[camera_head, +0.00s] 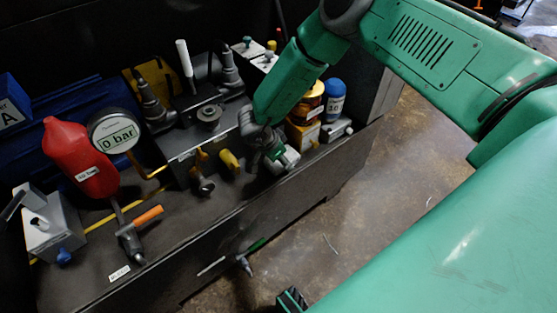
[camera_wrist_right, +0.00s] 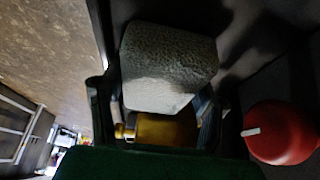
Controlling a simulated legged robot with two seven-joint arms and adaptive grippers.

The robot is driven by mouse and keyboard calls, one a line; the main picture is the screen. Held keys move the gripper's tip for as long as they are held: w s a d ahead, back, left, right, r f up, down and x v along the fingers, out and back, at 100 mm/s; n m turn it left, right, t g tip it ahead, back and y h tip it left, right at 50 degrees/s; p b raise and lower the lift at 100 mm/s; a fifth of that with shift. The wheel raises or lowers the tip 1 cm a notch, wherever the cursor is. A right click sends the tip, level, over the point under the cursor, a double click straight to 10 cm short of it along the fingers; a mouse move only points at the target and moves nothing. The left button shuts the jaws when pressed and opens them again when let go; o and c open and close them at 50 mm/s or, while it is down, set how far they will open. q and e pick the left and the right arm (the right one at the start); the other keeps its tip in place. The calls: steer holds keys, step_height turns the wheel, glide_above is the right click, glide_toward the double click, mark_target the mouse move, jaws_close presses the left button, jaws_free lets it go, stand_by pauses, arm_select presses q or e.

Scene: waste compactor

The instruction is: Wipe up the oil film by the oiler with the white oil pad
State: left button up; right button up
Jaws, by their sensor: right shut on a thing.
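My right gripper (camera_head: 272,157) is low over the front part of the dark bench top, at the end of the green arm from the right. It is shut on the white oil pad (camera_wrist_right: 168,65), a rough pale block between its fingers in the right wrist view. A small pale part of the pad (camera_head: 289,158) shows beside the fingers in the head view. An amber part with a small brass-coloured fitting (camera_wrist_right: 165,130) shows just below the pad in the wrist view; I cannot tell if it is the oiler. I cannot make out the oil film. My left gripper is not in view.
On the bench (camera_head: 215,225) stand a red bottle (camera_head: 70,150), a 0 bar gauge (camera_head: 115,133), an orange-handled tool (camera_head: 140,225) and a blue-topped container (camera_head: 333,98). A red rounded thing (camera_wrist_right: 281,132) is right of the gripper in the wrist view.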

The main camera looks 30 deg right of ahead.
mark_target(270, 164)
steer(key=shift+s+d+f, duration=0.1)
steer(key=shift+f, duration=0.05)
steer(key=shift+s+a, duration=0.15)
steer(key=shift+a, duration=1.7)
steer(key=shift+d+r+p, duration=0.15)
steer(key=shift+d+p, duration=0.15)
steer(key=shift+d, duration=0.2)
steer(key=shift+d+r+p, duration=0.15)
steer(key=shift+d+p, duration=0.1)
steer(key=shift+d, duration=0.25)
steer(key=shift+w+d+f, duration=0.15)
steer(key=shift+w+d, duration=0.05)
steer(key=shift+d, duration=0.75)
steer(key=shift+a, duration=0.15)
